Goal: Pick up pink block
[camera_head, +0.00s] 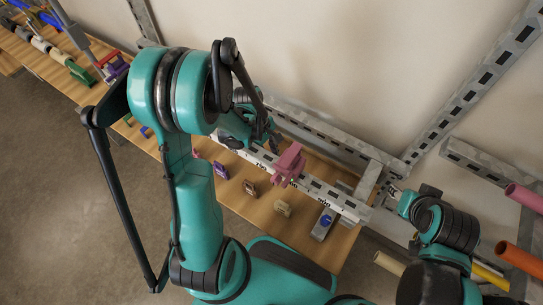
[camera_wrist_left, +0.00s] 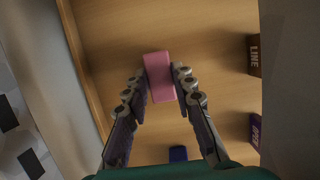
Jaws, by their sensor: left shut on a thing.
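The pink block (camera_head: 288,163) is in the middle of the head view, in front of the perforated metal rail. In the left wrist view the pink block (camera_wrist_left: 158,77) sits between the two fingertips of my left gripper (camera_wrist_left: 160,84), which is shut on it. The wooden shelf shows behind it; its height above the shelf is hard to judge. In the head view the left gripper (camera_head: 274,142) is partly hidden by its own arm. My right gripper (camera_head: 396,194) is at the right near the rail's end, small and unclear.
The wooden shelf (camera_head: 262,213) holds several small coloured blocks and a grey item with a blue part (camera_head: 323,224) along its front. A metal frame (camera_head: 475,80) stands against the wall. Coloured pipes (camera_head: 518,258) stick out at the right. Labelled blocks (camera_wrist_left: 255,55) lie right in the wrist view.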

